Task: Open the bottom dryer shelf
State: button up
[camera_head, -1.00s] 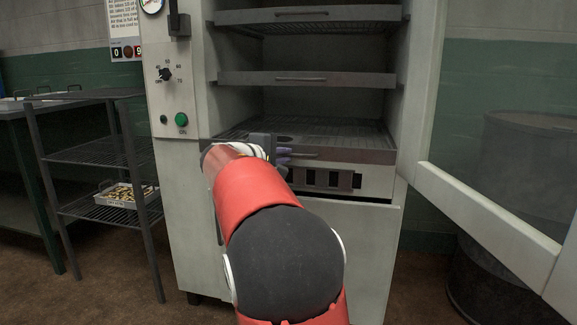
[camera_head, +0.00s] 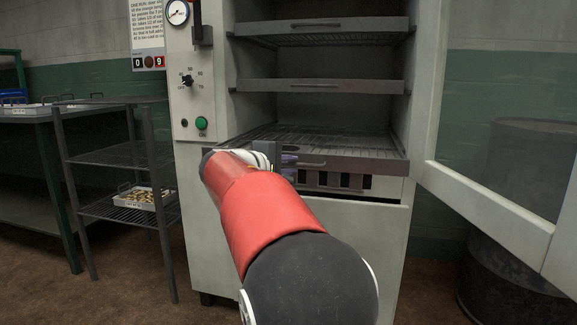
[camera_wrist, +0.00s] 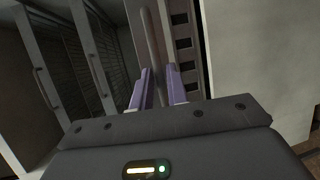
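The bottom dryer shelf (camera_head: 385,165) is a dark wire rack with a metal front, in the lower part of the open cabinet. Its front sticks out a little over the slotted panel below. My gripper (camera_head: 289,160) is at the left-middle of this front, mostly hidden behind my red arm in the head view.
The middle shelf (camera_head: 375,87) and top shelf (camera_head: 375,38) are in place above. The cabinet door (camera_head: 475,205) stands open at right. A wire rack (camera_head: 105,155) with a tray (camera_head: 140,196) stands at left. A dark barrel (camera_head: 510,280) is at right.

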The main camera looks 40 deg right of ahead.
jog(key=shift+o, duration=1.3)
jog(key=shift+a, duration=0.1)
jog(key=v, duration=0.7)
jog(key=shift+a, duration=0.3)
jog(key=shift+r, duration=0.1)
jog(key=s+a+f+m+y+p, duration=0.1)
jog(key=s+a+f+y+p, duration=0.2)
jog(key=s, duration=0.5)
jog(key=s+a+f+m+y+p, duration=0.2)
jog(key=s+a+f+y+p, duration=0.2)
jog(key=s+a+y, duration=0.3)
jog(key=s+a+f+m+y+p, duration=0.1)
jog(key=s+a+f+y+p, duration=0.3)
jog(key=s+a, duration=0.5)
notch_tip(320, 180, down, 2)
jog(key=shift+s+a+f+t+y, duration=0.1)
jog(key=shift+s+a+t+y, duration=0.2)
jog(key=shift+s+y, duration=0.3)
